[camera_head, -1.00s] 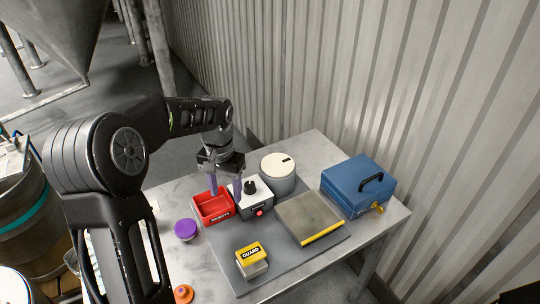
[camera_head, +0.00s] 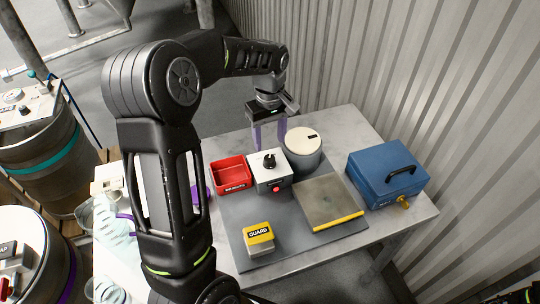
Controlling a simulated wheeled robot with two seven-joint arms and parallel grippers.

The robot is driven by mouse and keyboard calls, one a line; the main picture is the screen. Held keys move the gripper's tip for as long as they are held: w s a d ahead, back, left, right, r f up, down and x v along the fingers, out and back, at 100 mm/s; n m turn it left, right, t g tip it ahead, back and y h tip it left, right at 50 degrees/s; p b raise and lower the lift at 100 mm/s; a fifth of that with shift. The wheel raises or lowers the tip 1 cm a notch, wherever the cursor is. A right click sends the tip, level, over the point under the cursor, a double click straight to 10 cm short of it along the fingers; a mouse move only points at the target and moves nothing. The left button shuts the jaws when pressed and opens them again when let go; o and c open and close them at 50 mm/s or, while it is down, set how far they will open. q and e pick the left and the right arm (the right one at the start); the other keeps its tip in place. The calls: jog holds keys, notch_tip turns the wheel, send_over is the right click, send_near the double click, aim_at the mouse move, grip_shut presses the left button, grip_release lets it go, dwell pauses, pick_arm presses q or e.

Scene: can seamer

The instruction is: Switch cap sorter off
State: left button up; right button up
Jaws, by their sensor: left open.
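A small white-and-grey control box (camera_head: 267,181) stands on the grey mat. It has a black knob (camera_head: 269,160) on top and a red button (camera_head: 277,189) on its front. A round drum with a cream lid (camera_head: 303,145), perhaps the sorter bowl, stands behind it to the right. My left gripper (camera_head: 271,143) points down with its two purple fingers apart and nothing between them. Its fingertips show just beyond the knob, near the box's back edge; I see no contact, and their height is hard to tell. My right gripper is out of view.
A red tray (camera_head: 232,187) is left of the box. A yellow-topped GUARD block (camera_head: 259,238), a flat plate with a yellow edge (camera_head: 326,200) and a blue case (camera_head: 388,179) stand to the front and right. My left arm covers the table's left part.

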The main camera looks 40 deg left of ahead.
aim_at(269, 158)
pick_arm(q)
jog(key=shift+f, duration=0.1)
notch_tip(269, 158, down, 8)
jog(key=shift+r+p, duration=0.15)
jog(key=shift+p, duration=0.4)
grip_shut()
dwell(0.4)
